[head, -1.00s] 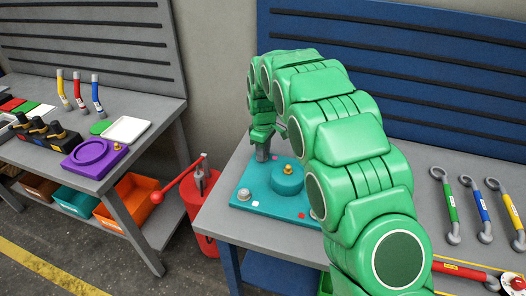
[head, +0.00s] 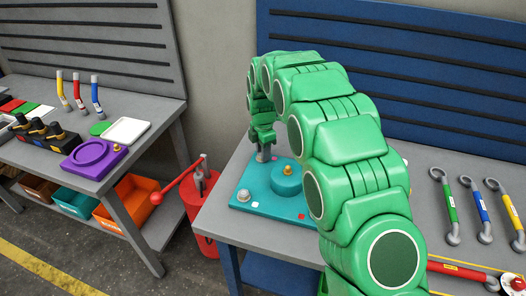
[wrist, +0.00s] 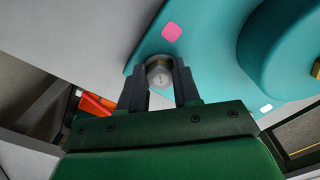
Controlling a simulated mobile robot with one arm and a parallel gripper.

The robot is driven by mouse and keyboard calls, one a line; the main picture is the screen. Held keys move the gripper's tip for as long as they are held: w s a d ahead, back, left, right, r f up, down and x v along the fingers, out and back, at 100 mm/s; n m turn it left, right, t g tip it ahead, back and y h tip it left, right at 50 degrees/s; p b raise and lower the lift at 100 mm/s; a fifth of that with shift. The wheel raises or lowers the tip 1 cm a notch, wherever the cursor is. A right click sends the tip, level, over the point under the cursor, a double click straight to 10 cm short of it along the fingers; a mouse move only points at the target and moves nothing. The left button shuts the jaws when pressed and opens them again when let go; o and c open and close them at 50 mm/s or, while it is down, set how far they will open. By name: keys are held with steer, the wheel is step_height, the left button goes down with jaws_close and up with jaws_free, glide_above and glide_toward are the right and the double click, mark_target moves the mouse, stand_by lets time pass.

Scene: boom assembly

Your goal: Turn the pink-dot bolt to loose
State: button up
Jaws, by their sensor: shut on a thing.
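A teal plate (head: 243,211) lies on the grey bench and carries a raised round boss (head: 287,181). In the wrist view, the pink dot (wrist: 172,32) sits on the teal plate (wrist: 205,70) beside a grey bolt, the pink-dot bolt (wrist: 159,75). My gripper (wrist: 159,84) is shut on this bolt, one dark finger on each side of its head. In the head view, my gripper (head: 263,154) points down at the plate's far left corner, and the bolt there is hidden behind it.
Another bolt (head: 243,196) stands at the plate's near left corner, by a white dot. A brass fitting (head: 287,170) tops the boss. A red container with a lever (head: 201,207) stands left of the bench. Several coloured-handled tools (head: 484,212) lie at right.

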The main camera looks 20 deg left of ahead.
steer(key=n, duration=0.3)
steer(key=shift+f+n, duration=0.15)
steer(key=shift+n, duration=0.25)
steer(key=n, duration=0.3)
steer(key=shift+a, duration=0.15)
steer(key=n, duration=0.5)
steer(key=shift+a, duration=0.15)
steer(key=shift+n, duration=0.7)
steer(key=shift+f+n, duration=0.1)
steer(key=shift+n, duration=0.3)
steer(key=o, duration=1.1)
steer(key=shift+c, duration=0.2)
step_height(320, 180, up, 7)
steer(key=shift+a+f, duration=0.1)
steer(key=shift+f, duration=0.05)
steer(key=shift+r, duration=0.8)
